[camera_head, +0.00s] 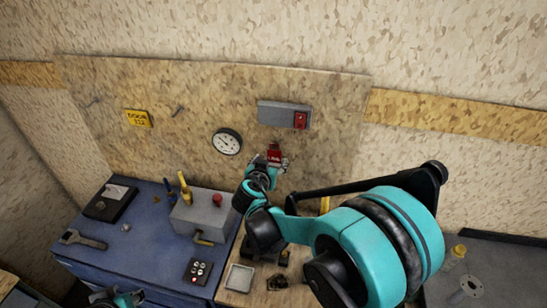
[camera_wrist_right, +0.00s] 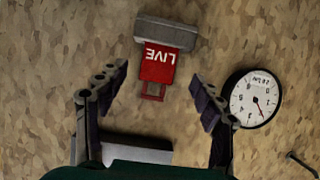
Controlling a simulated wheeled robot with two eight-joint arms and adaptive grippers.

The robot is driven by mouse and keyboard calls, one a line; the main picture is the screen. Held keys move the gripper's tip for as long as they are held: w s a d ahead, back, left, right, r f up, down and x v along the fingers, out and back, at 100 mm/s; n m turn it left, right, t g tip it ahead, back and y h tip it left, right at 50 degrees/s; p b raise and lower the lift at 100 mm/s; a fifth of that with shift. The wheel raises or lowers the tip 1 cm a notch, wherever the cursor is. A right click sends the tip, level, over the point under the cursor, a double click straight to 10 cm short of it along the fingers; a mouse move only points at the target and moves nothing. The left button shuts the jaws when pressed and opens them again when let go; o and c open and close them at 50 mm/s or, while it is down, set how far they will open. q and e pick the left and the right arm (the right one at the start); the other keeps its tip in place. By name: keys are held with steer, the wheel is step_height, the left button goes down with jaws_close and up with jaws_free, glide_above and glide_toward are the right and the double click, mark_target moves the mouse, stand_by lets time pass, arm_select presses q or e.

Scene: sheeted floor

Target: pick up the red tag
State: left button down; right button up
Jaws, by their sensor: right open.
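The red tag (camera_wrist_right: 158,68) shows in the right wrist view with white lettering that reads LIVE upside down. Its one end meets a grey block (camera_wrist_right: 165,32), and a small red loop is at its other end. In the head view the tag (camera_head: 274,152) is a small red patch in front of the board, partly hidden by my right gripper (camera_head: 271,164). In the wrist view my right gripper (camera_wrist_right: 160,80) is open, with one finger on each side of the tag and gaps on both sides. Part of my left arm end (camera_head: 116,298) shows at the bottom left, its fingers unclear.
A grey box with a red switch (camera_head: 300,119) is on the board above the tag. A round dial (camera_head: 227,141) is to the left, and shows beside my finger in the wrist view (camera_wrist_right: 254,98). Below are a blue bench (camera_head: 140,243) and a grey control box (camera_head: 203,216).

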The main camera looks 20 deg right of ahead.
mark_target(274, 155)
steer(key=x, duration=0.3)
steer(key=shift+w+d+f, duration=0.2)
steer(key=shift+w+f, duration=0.05)
steer(key=shift+s, duration=0.1)
steer(key=c, duration=1)
steer(key=shift+r, duration=0.2)
steer(key=shift+r, duration=0.25)
steer(key=s+d+r+p, duration=0.1)
steer(key=s+r, duration=0.2)
steer(key=s+d+r, duration=0.2)
steer(key=s+r, duration=0.1)
steer(key=s, duration=0.1)
steer(key=s+d+r+p, duration=0.1)
steer(key=s+d+r, duration=0.1)
steer(key=s+r, duration=0.1)
steer(key=shift+s+r+p, duration=0.25)
steer(key=shift+r+p, duration=0.05)
steer(key=shift+r, duration=0.3)
